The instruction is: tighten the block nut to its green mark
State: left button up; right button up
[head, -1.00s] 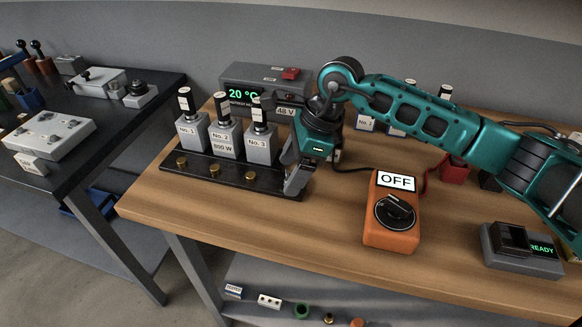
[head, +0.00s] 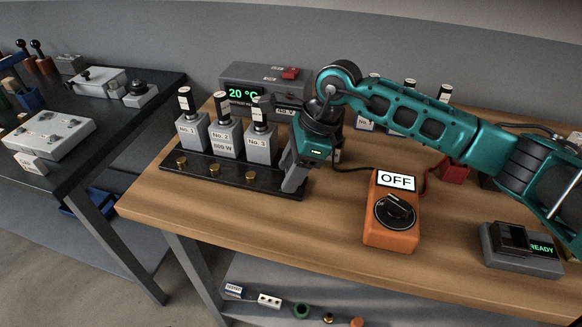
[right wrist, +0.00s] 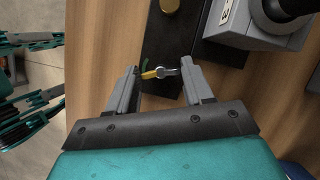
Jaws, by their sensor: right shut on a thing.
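The block nut (right wrist: 166,72), a small silver piece with a round middle and short arms, sits on the black block (right wrist: 165,45) in the right wrist view. A yellowish part (right wrist: 149,74) lies at its left side. The green mark (right wrist: 146,63) shows as a short stroke just above that part. My right gripper (right wrist: 163,77) is shut on the nut, one finger at each side. In the head view my right gripper (head: 291,188) points down at the right end of the black block (head: 215,180) and hides the nut there. My left gripper is not in view.
Grey units No. 1 (head: 193,133), No. 2 (head: 226,142) and No. 3 (head: 260,147) stand behind brass knobs on the block. A grey display box (head: 240,77) reads 20 °C. An orange switch box (head: 392,232) reads OFF. The table (head: 325,220) is bare between block and switch box.

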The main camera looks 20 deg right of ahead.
jog(key=shift+m+t+b, duration=0.4)
jog(key=shift+m+b, duration=0.05)
jog(key=shift+m, duration=0.65)
jog(key=shift+s+m+t+h, duration=0.1)
jog(key=shift+m+t+h, duration=0.25)
jog(key=shift+m, duration=0.75)
jog(key=o, duration=1)
jog(key=shift+o, duration=0.2)
jog(key=shift+r, duration=0.1)
jog(key=v, duration=1.2)
jog(key=shift+d+r, duration=0.15)
jog(key=shift+r, duration=0.2)
jog(key=shift+s, duration=0.1)
